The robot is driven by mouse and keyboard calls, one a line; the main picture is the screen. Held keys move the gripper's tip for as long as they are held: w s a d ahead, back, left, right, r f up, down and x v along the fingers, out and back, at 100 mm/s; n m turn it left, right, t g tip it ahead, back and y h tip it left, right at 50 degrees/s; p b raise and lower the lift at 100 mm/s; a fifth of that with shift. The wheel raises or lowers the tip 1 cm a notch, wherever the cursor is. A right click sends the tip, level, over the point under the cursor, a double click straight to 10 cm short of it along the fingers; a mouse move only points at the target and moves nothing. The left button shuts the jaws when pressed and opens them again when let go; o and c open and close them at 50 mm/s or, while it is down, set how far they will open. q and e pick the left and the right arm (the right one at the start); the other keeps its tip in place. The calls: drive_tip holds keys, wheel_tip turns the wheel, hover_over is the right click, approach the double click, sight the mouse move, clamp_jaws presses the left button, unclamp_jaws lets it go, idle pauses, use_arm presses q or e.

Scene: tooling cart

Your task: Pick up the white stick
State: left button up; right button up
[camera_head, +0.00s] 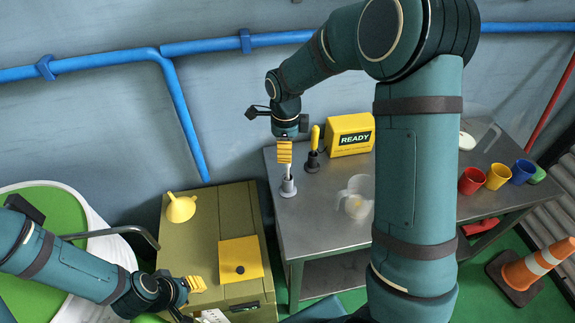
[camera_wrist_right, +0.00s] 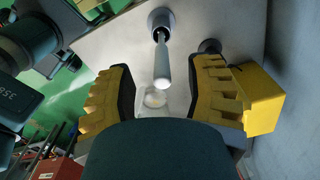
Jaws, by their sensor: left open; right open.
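The white stick (camera_head: 288,174) stands upright in a grey round holder (camera_head: 288,188) on the metal table, near its left edge. My right gripper (camera_head: 284,152) is pointing down over the stick's upper end, which it partly hides. In the right wrist view the white stick (camera_wrist_right: 162,66) appears between the two open yellow fingers of the right gripper (camera_wrist_right: 163,75), with a visible gap on each side. Its holder (camera_wrist_right: 160,20) is at the top there. My left gripper (camera_head: 194,284) is open and empty over the olive cabinet, far from the stick.
A yellow-handled tool (camera_head: 315,138) stands in a second holder right of the stick. Beyond it is a yellow READY box (camera_head: 350,134). A clear jug (camera_head: 356,196) and red, yellow and blue cups (camera_head: 471,181) share the metal table (camera_head: 318,228). A yellow funnel (camera_head: 181,208) sits on the cabinet.

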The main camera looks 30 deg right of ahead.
sight(287, 167)
drive_tip(key=shift+d+f+b, duration=0.15)
drive_tip(key=shift+f+b, duration=0.05)
drive_tip(key=shift+f, duration=1.25)
drive_tip(key=shift+d+f+b, duration=0.1)
drive_tip(key=shift+f+b, duration=0.1)
drive_tip(key=shift+f, duration=1.2)
clamp_jaws()
